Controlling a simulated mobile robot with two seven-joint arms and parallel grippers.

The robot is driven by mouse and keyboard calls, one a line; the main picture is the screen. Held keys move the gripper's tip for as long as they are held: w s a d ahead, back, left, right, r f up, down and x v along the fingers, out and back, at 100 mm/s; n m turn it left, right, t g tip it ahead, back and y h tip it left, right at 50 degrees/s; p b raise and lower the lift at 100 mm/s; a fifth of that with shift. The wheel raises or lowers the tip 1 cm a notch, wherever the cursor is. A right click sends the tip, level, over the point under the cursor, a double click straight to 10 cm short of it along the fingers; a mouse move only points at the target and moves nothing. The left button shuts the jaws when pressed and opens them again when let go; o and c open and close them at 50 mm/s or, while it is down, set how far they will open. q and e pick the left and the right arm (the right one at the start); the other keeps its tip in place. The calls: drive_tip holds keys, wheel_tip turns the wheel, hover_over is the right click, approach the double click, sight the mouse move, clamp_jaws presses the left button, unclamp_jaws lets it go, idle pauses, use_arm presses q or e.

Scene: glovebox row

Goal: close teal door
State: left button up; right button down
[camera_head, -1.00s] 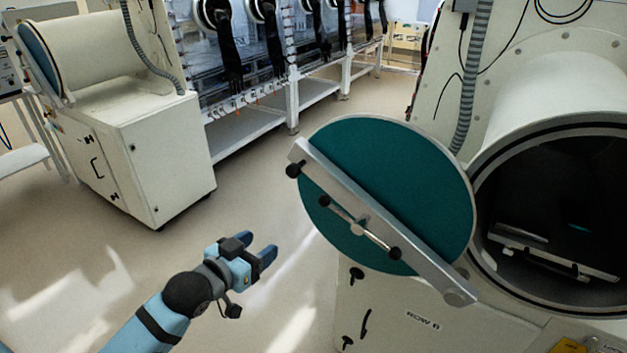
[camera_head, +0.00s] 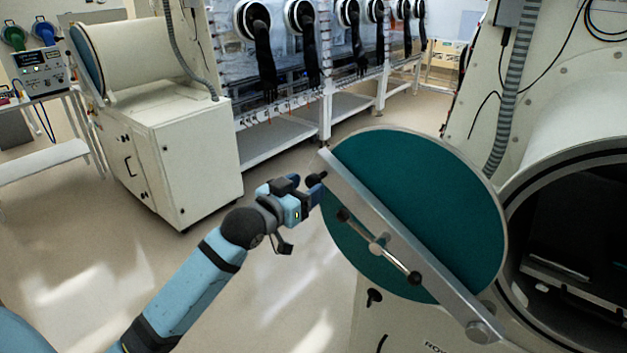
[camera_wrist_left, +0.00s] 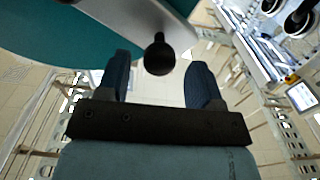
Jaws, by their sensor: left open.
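The round teal door (camera_head: 430,205) stands swung open in the head view, left of the dark round chamber opening (camera_head: 570,250). A grey metal bar (camera_head: 400,245) crosses it, with a black knob (camera_head: 316,179) at its upper left end and a small handle bar (camera_head: 379,246) at its middle. My left gripper (camera_head: 312,190) is open at the bar's upper left end, by the knob. In the left wrist view the black knob (camera_wrist_left: 159,56) shows between the two blue fingers (camera_wrist_left: 158,82), with the teal door (camera_wrist_left: 40,32) behind. Contact cannot be told. My right gripper is not in view.
A white cabinet (camera_head: 175,160) with a cylindrical chamber stands at the left. A row of gloveboxes with black gloves (camera_head: 262,55) runs along the back. A ribbed grey hose (camera_head: 508,100) hangs at the right. The floor (camera_head: 280,250) between is clear.

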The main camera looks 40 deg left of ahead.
sight(309, 184)
use_arm(q)
drive_tip(key=shift+w+d, duration=0.15)
drive_tip(key=shift+w, duration=1.5)
clamp_jaws()
